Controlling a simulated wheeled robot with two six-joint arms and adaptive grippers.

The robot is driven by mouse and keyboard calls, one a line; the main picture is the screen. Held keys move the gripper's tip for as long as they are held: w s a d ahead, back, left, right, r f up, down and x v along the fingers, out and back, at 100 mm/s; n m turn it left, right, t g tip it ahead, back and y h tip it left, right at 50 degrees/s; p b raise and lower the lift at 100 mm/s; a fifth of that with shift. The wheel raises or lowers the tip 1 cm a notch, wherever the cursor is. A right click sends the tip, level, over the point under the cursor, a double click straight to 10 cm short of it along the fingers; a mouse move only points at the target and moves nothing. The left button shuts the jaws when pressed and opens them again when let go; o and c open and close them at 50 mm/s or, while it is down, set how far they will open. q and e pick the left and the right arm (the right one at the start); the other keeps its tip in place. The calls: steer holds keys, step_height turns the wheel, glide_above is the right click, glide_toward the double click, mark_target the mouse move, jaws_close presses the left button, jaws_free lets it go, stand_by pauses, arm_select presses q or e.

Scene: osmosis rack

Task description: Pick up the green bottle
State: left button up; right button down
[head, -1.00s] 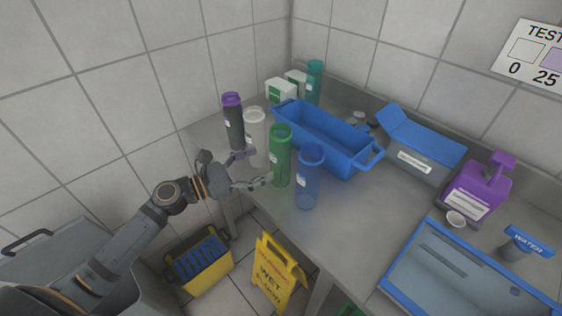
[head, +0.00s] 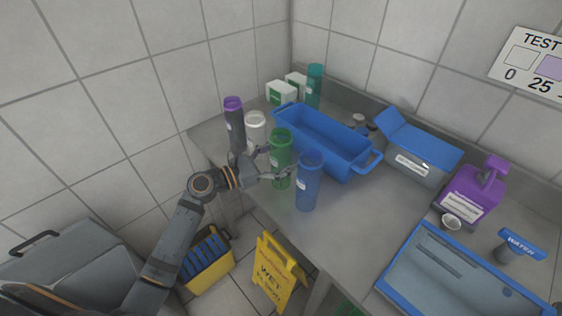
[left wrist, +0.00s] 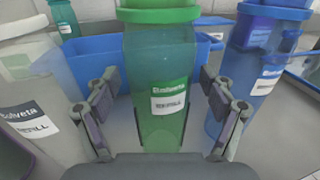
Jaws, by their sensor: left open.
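The green bottle (head: 280,146) stands upright on the metal counter, between a clear bottle and a blue bottle. In the left wrist view the green bottle (left wrist: 160,65) is in the middle, with a white label facing me. My left gripper (head: 275,162) is open, with one finger on either side of the green bottle's body. In the left wrist view its fingers (left wrist: 158,92) are spread around the bottle, with gaps showing at both sides. The bottle's base is partly hidden behind the gripper's palm. My right gripper is not in view.
The blue bottle (head: 308,182) stands close at the right and the clear white-capped bottle (head: 255,128) close at the left. A purple-capped dark bottle (head: 235,125) is further left. A blue tub (head: 330,150) sits right behind.

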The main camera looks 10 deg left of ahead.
mark_target(272, 151)
arm_select(q)
steer(key=c, duration=1.3)
steer(key=shift+o, duration=0.2)
steer(key=shift+r, duration=0.1)
steer(key=shift+r, duration=0.3)
step_height(272, 151, up, 3)
steer(key=shift+f, duration=0.15)
steer(key=s+r+p, duration=0.9)
steer(key=s+p, duration=0.1)
steer(key=s, duration=0.4)
steer(key=shift+r+p, duration=0.3)
steer(key=shift+p, duration=0.1)
